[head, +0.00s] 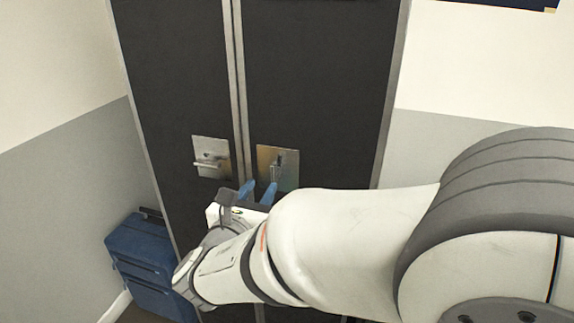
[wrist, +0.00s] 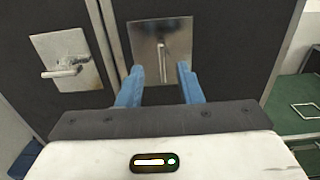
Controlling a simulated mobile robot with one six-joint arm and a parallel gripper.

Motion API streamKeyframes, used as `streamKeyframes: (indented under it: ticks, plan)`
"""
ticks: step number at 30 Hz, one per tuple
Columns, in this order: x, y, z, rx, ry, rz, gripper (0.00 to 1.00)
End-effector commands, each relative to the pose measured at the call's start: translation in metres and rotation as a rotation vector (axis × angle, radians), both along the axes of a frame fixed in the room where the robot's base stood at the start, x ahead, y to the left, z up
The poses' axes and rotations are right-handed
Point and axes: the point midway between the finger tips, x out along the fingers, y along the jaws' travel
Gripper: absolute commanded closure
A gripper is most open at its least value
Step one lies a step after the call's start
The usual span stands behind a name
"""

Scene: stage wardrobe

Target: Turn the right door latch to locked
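The right door latch (head: 277,167) is a metal plate with a small handle on the right black door. In the wrist view its handle (wrist: 161,62) stands upright, close to vertical. The left door latch (head: 211,157) is a similar plate whose handle lies roughly horizontal; it also shows in the wrist view (wrist: 66,60). My gripper (head: 258,191) has two blue fingers spread apart, just below the right latch in the head view. In the wrist view the open gripper (wrist: 160,72) has its fingertips on either side of the handle's lower part, with gaps; contact is not visible.
The tall black cabinet doors (head: 180,70) meet at a metal centre seam. A blue case (head: 145,255) stands at the lower left by the grey-and-white wall (head: 60,170).

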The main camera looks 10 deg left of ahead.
Motion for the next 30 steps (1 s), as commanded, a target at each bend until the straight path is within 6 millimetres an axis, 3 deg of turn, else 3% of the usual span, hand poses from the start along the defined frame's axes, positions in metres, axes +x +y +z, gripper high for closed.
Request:
streamKeyframes:
  ticks: [13,25,30]
  plan:
    - [0.065,-0.007,0.0,0.002,0.002,-0.006,0.67]
    - [0.073,-0.008,0.0,0.003,0.002,-0.005,0.68]
    - [0.073,-0.008,0.0,0.003,0.002,-0.005,0.82]
